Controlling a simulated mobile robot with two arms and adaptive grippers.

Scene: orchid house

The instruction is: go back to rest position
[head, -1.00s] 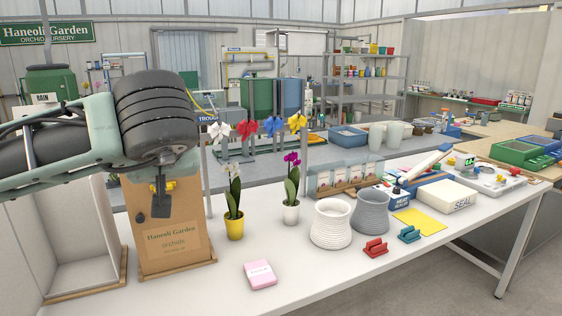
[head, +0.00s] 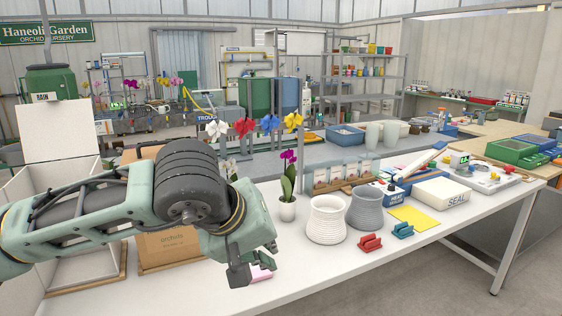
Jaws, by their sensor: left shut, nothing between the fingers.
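My left arm reaches in from the left, and my left gripper (head: 240,277) hangs low over the front of the white table (head: 345,281). Its fingers look shut and empty. They are in front of a pink block (head: 262,273), which they partly cover; I cannot tell whether they touch it. My right gripper is out of view.
Behind my arm stand a cardboard box (head: 172,250) and an open white box (head: 72,150).

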